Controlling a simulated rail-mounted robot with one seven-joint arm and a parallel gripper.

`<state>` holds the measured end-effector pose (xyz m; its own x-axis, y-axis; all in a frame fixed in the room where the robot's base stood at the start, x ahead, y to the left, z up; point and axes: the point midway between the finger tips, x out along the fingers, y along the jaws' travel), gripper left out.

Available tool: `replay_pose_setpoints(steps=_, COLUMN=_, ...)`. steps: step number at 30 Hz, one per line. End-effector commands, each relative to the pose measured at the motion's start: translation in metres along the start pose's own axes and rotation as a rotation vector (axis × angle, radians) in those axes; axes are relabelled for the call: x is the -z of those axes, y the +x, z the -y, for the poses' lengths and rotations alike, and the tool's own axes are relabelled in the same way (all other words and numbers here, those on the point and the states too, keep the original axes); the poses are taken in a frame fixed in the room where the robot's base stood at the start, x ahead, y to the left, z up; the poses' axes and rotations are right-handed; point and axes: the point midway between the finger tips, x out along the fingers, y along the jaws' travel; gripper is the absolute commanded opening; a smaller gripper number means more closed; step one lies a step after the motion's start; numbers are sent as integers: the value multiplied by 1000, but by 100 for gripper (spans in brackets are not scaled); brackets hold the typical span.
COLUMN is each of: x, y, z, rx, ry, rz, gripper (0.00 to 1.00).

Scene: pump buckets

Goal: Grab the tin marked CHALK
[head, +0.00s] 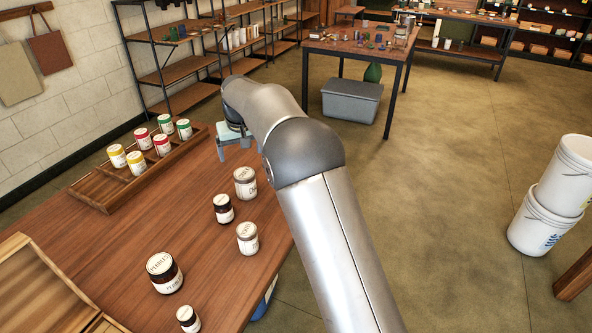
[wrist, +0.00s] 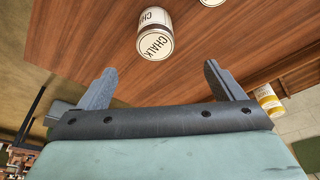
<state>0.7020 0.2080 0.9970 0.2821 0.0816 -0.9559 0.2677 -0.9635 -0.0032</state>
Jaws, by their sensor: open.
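In the wrist view a white tin marked CHALK (wrist: 154,42) stands on the wooden table, just beyond my fingertips and roughly centred between them. My gripper (wrist: 160,72) is open and empty, its two grey fingers spread wide apart. In the head view my gripper (head: 234,138) is at the table's far edge, partly hidden by my arm. The pale tin (head: 245,183) nearest to it appears to be the CHALK tin, though its label is hard to read there. There is a gap between the fingers and the tin.
Dark tins (head: 164,273) stand nearer. A wooden rack (head: 92,195) holds several red, yellow and green tins at left. White buckets (head: 541,226) stand on the floor at right.

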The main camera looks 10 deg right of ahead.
Motion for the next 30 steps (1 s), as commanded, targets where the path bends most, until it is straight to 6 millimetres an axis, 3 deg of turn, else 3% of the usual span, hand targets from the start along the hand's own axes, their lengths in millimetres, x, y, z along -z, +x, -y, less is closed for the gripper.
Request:
replay_pose_setpoints(steps=5, x=1, y=22, z=0, rx=-1, ry=-8, rz=2, gripper=88)
replay_pose_setpoints(steps=18, x=2, y=110, z=0, rx=-2, ry=-6, rz=1, gripper=88)
replay_pose_setpoints(steps=26, x=2, y=128, z=-2, rx=-1, ry=-5, rz=0, gripper=88)
replay_pose_setpoints(steps=30, x=4, y=149, z=-6, rx=-2, ry=-4, rz=1, gripper=88)
